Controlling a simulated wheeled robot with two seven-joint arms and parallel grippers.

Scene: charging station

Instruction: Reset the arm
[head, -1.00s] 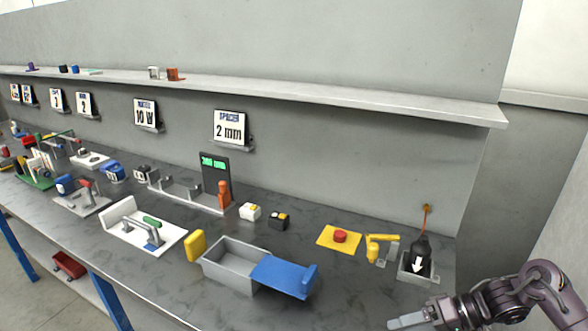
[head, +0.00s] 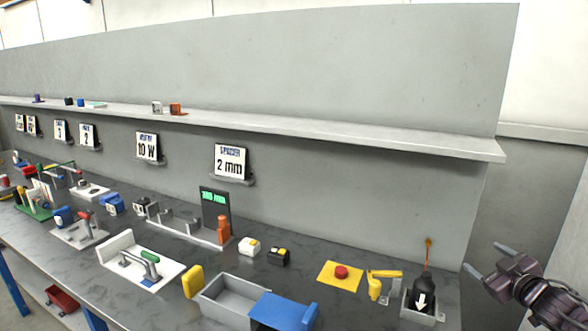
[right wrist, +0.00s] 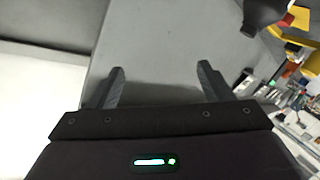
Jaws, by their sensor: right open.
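My right gripper (head: 486,259) is at the right side of the head view, raised beyond the right end of the bench and to the right of the black device with a white down arrow. Its two fingers are apart and nothing is between them. In the right wrist view the open fingers (right wrist: 160,85) stand out against a plain grey surface. My left gripper does not show in either view.
The black device (head: 422,297) sits in a grey holder at the bench's right end. Beside it are a yellow robot-arm-shaped piece (head: 377,283) and a red button on a yellow plate (head: 341,272). A grey bin (head: 222,300) stands front centre. A shelf (head: 400,138) runs along the wall.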

